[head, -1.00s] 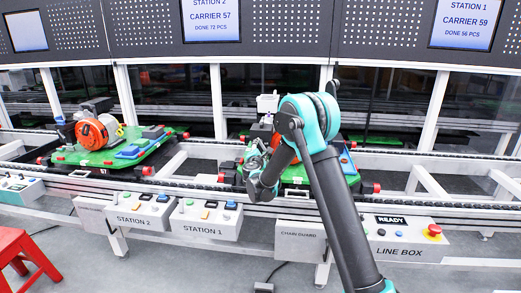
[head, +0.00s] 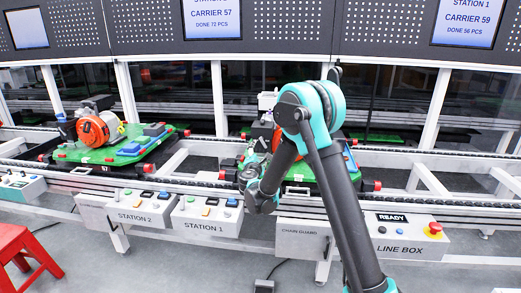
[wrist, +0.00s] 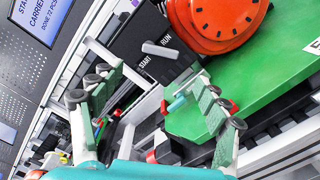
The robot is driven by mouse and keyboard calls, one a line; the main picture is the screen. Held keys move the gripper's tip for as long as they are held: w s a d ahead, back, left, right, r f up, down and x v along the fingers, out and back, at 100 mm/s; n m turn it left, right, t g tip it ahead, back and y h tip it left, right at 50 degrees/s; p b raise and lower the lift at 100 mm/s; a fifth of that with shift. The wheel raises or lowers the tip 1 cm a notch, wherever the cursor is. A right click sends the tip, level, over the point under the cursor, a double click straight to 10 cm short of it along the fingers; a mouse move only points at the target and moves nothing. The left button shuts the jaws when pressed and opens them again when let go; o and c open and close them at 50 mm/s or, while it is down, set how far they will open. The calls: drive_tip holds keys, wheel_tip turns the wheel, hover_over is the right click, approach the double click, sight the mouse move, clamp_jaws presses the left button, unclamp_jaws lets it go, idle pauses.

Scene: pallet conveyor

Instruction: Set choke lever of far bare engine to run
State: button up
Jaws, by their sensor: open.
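In the head view an orange-red engine (head: 97,129) sits on a green carrier board at the left. A second engine (head: 265,130) on a green board is mostly hidden behind my arm. In the wrist view an orange-red engine cover (wrist: 218,22) is at the top right, beside a dark plate marked START and RUN (wrist: 160,62). A small silver lever (wrist: 157,49) lies by these words; its exact setting is hard to tell. My gripper (wrist: 158,112) is open, its green fingers apart and below the plate in the picture. It also shows in the head view (head: 248,172), partly hidden.
The green board (wrist: 262,88) lies close to the right finger, with a small teal-tipped part (wrist: 177,103) at its edge. Conveyor rails run across. Station boxes (head: 143,208) and a line box with a red button (head: 434,229) stand in front. A red stool (head: 30,255) is at lower left.

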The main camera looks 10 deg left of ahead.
drive_tip(key=shift+s, duration=2)
drive_tip(key=s+d+f+m+g+h, duration=0.15)
drive_tip(key=s+d+m, duration=0.25)
drive_tip(key=d, duration=0.5)
drive_tip(key=s+d+m+g+h, duration=0.1)
drive_tip(key=s+d+m+g, duration=0.3)
drive_tip(key=d, duration=0.5)
drive_tip(key=s+d+f+m+g+h, duration=0.15)
drive_tip(key=s+d+m, duration=0.3)
drive_tip(key=d, duration=0.45)
drive_tip(key=s+d+f+m+g+y, duration=0.1)
drive_tip(key=s+d+f+m+g, duration=0.15)
drive_tip(key=s, duration=0.45)
drive_tip(key=s+d+f+m+g, duration=0.2)
drive_tip(key=s+d+m, duration=0.2)
drive_tip(key=s, duration=0.3)
drive_tip(key=s+a+f+m+g+y, duration=0.1)
drive_tip(key=s+f+m, duration=0.1)
drive_tip(key=s, duration=0.4)
drive_tip(key=s+a+f+m+g+y, duration=0.1)
drive_tip(key=s+f+m+y, duration=0.1)
drive_tip(key=s, duration=0.4)
drive_tip(key=shift+s+a+f+m+y, duration=0.2)
drive_tip(key=shift+s+m+y, duration=0.1)
drive_tip(key=shift+s+m, duration=0.1)
drive_tip(key=shift+w, duration=0.1)
drive_tip(key=shift+c, duration=0.6)
